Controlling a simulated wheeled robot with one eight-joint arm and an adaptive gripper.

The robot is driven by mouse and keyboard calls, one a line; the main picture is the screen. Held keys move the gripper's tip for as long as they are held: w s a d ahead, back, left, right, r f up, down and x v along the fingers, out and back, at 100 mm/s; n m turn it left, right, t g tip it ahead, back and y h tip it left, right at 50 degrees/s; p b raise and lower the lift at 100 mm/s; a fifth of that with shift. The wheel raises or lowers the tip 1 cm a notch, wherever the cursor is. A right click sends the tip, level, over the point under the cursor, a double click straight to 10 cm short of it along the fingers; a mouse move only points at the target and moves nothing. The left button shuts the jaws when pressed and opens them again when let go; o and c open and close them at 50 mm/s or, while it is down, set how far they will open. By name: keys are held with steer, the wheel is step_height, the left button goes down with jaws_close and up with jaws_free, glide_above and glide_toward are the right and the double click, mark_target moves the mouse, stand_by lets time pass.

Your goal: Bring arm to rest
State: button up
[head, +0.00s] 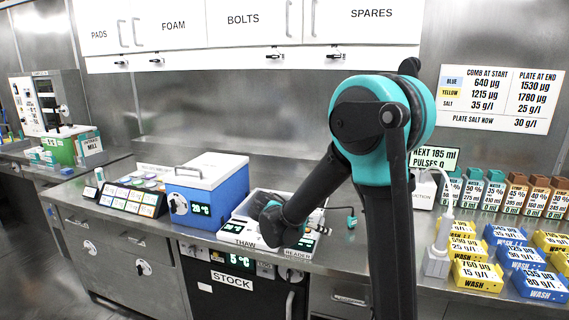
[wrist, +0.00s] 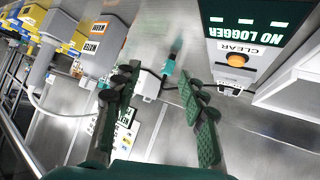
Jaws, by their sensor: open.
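My arm, black with a teal joint, stands in the middle of the head view and reaches down and left over the counter. Its far end is near the thaw unit (head: 237,238); the fingers are hard to make out there. In the wrist view my gripper (wrist: 158,100) has two dark green padded fingers, spread apart, with nothing held between them. Beyond the fingers are a small white connector block (wrist: 148,86) with a teal plug (wrist: 168,68). I cannot tell from the picture whether the fingers touch anything.
A blue box (head: 210,190) with a white lid stands left of the thaw unit. Blue and yellow wash boxes (head: 478,275) stand at right. A panel reading "NO LOGGER" (wrist: 250,40) is close to the gripper in the wrist view. White cabinets (head: 250,22) hang above the counter.

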steer(key=s+d+f+n+y, duration=0.1)
steer(key=s+d, duration=0.1)
steer(key=s+d+n+g, duration=0.1)
steer(key=s+d, duration=0.1)
steer(key=s+d+f+y, duration=0.1)
steer(key=s+d, duration=0.1)
steer(key=shift+d+f+n+g+y, duration=0.15)
steer(key=shift+f+n+g+y, duration=0.15)
steer(key=shift+f+n, duration=0.1)
steer(key=s+f+n+y, duration=0.3)
steer(key=s, duration=0.5)
steer(key=s+d+f+n+y, duration=0.1)
steer(key=s+f+n+y, duration=0.2)
steer(key=s, duration=0.5)
steer(key=shift+d+y, duration=0.25)
steer(key=shift+y, duration=0.15)
steer(key=shift+f, duration=0.1)
